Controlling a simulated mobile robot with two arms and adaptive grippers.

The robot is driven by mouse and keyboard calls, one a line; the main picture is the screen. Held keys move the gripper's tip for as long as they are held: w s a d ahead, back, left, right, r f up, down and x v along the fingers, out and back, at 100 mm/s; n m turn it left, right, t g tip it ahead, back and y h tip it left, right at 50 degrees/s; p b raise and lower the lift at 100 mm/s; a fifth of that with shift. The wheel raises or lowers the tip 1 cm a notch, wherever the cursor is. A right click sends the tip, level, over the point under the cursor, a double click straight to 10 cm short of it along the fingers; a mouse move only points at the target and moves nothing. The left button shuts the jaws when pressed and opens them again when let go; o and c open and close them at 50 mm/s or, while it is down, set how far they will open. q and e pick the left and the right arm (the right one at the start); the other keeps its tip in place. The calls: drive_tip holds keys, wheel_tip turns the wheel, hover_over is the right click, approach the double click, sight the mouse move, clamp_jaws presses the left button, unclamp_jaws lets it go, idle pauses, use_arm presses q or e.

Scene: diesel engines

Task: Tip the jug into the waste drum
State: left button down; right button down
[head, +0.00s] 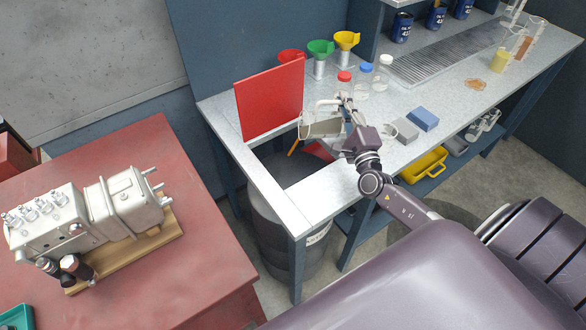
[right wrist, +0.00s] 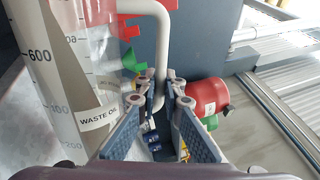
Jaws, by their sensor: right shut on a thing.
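The jug (head: 320,127) is clear, with a white handle and a grey-brown content. It hangs over the edge of the bench-top opening, above the waste drum, and looks tilted. In the right wrist view the jug (right wrist: 75,75) fills the left side, with a "WASTE OIL" label and volume marks. My right gripper (head: 345,103) is shut on the jug's handle; its fingers also show in the right wrist view (right wrist: 162,88). The dark grey waste drum (head: 280,235) stands under the opening, its top partly hidden by the bench. My left gripper is out of view.
A red panel (head: 268,98) stands upright behind the opening. Grey (head: 405,130) and blue (head: 423,119) blocks lie to the right. An engine part (head: 125,200) sits on the red table at left.

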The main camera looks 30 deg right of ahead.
sight(331, 114)
drive_tip(key=shift+w+a+f+n, duration=0.15)
drive_tip(key=shift+a+n, duration=0.35)
drive_tip(key=shift+a, duration=0.15)
idle(0.4)
drive_tip(key=shift+w+a+f+n+y, duration=0.2)
drive_tip(key=shift+a+f+n+y, duration=0.2)
drive_tip(key=shift+a+f+n, duration=0.45)
idle(1.7)
drive_tip(key=shift+a+r+n, duration=0.1)
drive_tip(key=shift+a+n, duration=0.15)
drive_tip(key=shift+n, duration=0.1)
